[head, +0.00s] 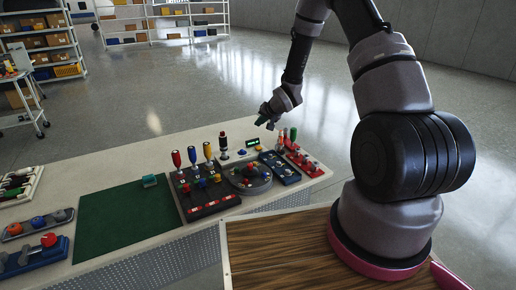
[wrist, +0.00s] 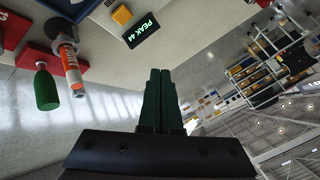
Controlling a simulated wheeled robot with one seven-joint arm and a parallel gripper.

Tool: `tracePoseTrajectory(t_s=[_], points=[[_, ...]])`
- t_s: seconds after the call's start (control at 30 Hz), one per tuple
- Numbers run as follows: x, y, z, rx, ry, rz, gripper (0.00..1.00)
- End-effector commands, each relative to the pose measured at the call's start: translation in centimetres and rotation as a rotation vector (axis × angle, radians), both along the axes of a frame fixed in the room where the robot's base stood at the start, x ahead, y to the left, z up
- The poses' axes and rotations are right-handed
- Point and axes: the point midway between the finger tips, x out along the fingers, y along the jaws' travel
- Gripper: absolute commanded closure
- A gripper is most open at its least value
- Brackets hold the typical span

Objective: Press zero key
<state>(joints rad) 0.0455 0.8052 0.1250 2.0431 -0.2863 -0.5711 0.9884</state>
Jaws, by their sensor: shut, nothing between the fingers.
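A small display (wrist: 142,30) with green text reading "PEAK 44" lies at the top of the wrist view. A yellow key (wrist: 122,14) sits beside it; I cannot read a zero mark on it. In the head view the display (head: 252,143) and the yellow key (head: 258,148) are small, near the bench's far edge. My gripper (head: 266,124) hangs above and beyond the display, apart from it. In the wrist view my gripper (wrist: 160,72) shows its dark green fingers together, with nothing between them.
Red and green handles (head: 289,135) stand just right of the display. A round dark dial unit (head: 248,180) lies in front. A green mat (head: 125,218) is clear except near a small teal block.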

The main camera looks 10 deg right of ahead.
Motion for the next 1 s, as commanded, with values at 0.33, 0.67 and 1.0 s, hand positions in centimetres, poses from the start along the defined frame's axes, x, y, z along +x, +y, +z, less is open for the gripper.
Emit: tracePoseTrajectory(t_s=[0.33, 0.67, 1.0], points=[[-0.1, 0.0, -2.0, -0.001, 0.004, -0.001, 1.0], [-0.1, 0.0, -6.7, 0.0, 0.004, 0.0, 1.0], [0.0, -0.1, -8.7, -0.001, 0.001, -0.002, 1.0]])
